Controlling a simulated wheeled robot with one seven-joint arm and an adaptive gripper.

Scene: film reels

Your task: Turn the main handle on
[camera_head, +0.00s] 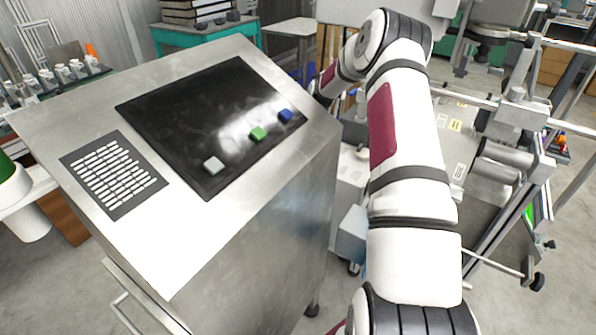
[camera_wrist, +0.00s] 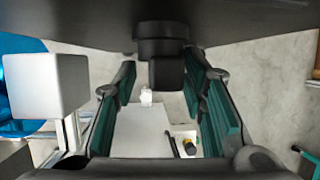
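My gripper (camera_wrist: 161,108) shows in the wrist view with its two teal-padded fingers wide apart and nothing held between them. Beyond the gap is a pale grey box (camera_wrist: 140,130). On its right side is a small black lever-like bar (camera_wrist: 172,145), with a dark round part (camera_wrist: 190,147) beside it. I cannot tell for sure whether this is the main handle. The bar appears apart from the fingers, near the right one. In the head view my arm reaches forward past the console, and my gripper is hidden behind the console's far right side.
A metal console (camera_head: 240,215) with a black panel (camera_head: 165,110) and grey, green and blue buttons stands left of my arm. A metal machine frame (camera_head: 515,185) stands close on the right. In the wrist view a white block (camera_wrist: 47,85) is at left.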

